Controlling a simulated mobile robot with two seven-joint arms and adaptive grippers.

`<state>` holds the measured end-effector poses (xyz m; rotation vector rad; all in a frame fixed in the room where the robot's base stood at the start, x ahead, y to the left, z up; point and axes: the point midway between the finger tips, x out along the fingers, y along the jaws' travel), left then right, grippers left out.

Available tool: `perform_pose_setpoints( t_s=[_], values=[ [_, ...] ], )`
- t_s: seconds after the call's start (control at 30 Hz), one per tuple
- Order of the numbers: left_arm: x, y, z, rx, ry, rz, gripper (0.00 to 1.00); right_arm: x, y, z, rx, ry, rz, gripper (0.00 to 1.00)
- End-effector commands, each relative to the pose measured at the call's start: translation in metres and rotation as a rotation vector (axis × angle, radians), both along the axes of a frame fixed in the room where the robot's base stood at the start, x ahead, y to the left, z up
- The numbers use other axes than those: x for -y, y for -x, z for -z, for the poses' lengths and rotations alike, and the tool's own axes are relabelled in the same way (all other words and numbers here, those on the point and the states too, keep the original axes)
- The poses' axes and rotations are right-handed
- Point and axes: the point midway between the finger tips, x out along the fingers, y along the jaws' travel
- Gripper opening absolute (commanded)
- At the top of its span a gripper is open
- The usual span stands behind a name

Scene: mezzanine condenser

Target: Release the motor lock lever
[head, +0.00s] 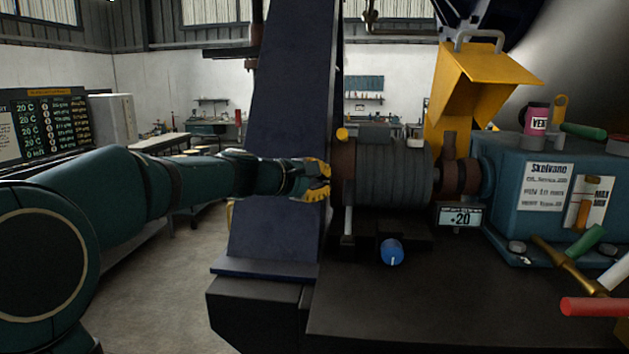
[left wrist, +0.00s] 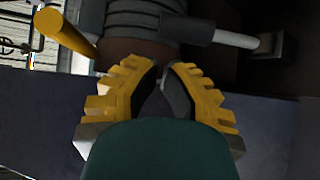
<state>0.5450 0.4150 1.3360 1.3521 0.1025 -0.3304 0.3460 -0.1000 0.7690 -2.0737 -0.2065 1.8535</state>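The motor (head: 393,175) is a grey ribbed cylinder on the dark bench, with rust-brown ends. A yellow-capped part (head: 342,134) stands at its upper left; in the left wrist view a yellow rod (left wrist: 66,32) shows at the upper left. A pale rod with a grey sleeve (head: 348,205) hangs at the motor's lower left; a similar rod (left wrist: 232,38) lies across the top right of the left wrist view. I cannot tell which is the lock lever. My left gripper (head: 325,181) is beside the motor's left end, its yellow-padded fingers (left wrist: 166,68) apart and apparently empty. My right gripper is out of view.
A dark blue column (head: 280,130) stands directly behind my left gripper. A blue knob (head: 391,251) and a +20 display (head: 460,216) sit before the motor. A teal housing (head: 510,190) with several coloured handles stands right, below a yellow guard (head: 478,65).

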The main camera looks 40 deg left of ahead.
Motion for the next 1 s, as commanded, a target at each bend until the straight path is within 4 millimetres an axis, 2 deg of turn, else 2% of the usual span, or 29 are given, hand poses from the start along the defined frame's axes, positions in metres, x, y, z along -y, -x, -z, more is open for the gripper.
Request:
perform_pose_setpoints(
  t_s=[0.2,0.4,1.0],
  values=[
    [0.006,-0.035,0.010,-0.001,0.002,0.001,0.00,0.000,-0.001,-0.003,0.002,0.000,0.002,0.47],
    [0.009,-0.052,0.014,0.000,0.000,0.000,0.00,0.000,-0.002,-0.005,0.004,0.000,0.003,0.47],
    [0.011,-0.053,0.014,0.001,-0.001,-0.001,0.00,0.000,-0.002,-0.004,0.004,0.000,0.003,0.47]
  ],
)
